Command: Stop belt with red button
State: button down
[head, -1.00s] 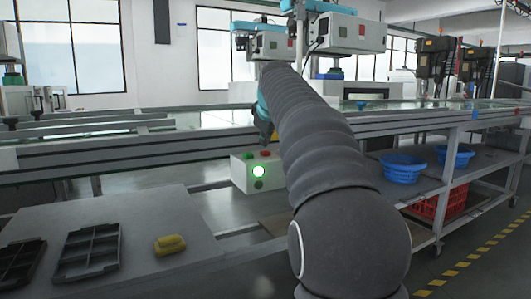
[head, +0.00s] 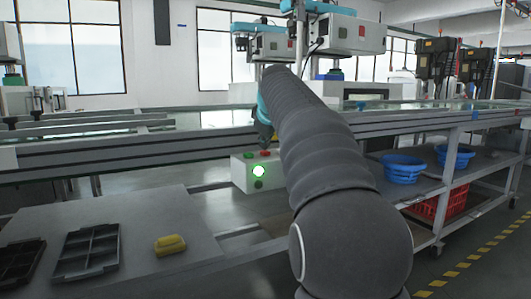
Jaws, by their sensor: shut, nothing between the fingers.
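The control box (head: 240,174) is pale and hangs by the belt's near side. On its top are a green button (head: 249,155) at the left and a red button (head: 265,153) at the right. A green lamp (head: 259,171) glows on its front, with a dark knob below it. My gripper (head: 265,147) is shut and points down right above the red button. Its tips look very close to the button; I cannot tell whether they touch. The belt line (head: 120,155) runs behind the box. My arm hides part of the belt and the area right of the box.
Blue baskets (head: 404,168) stand on a shelf at the right, with a red crate (head: 452,203) below. Machines stand behind the belt.

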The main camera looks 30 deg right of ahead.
aim_at(265, 152)
jog(key=shift+f, duration=0.4)
dwell(0.5)
jog(key=shift+r, duration=0.1)
jog(key=shift+r+p, duration=0.7)
jog(key=shift+r, duration=0.1)
notch_tip(265, 152, up, 5)
jog(key=p, duration=0.5)
jog(key=shift+a, duration=0.1)
dwell(0.7)
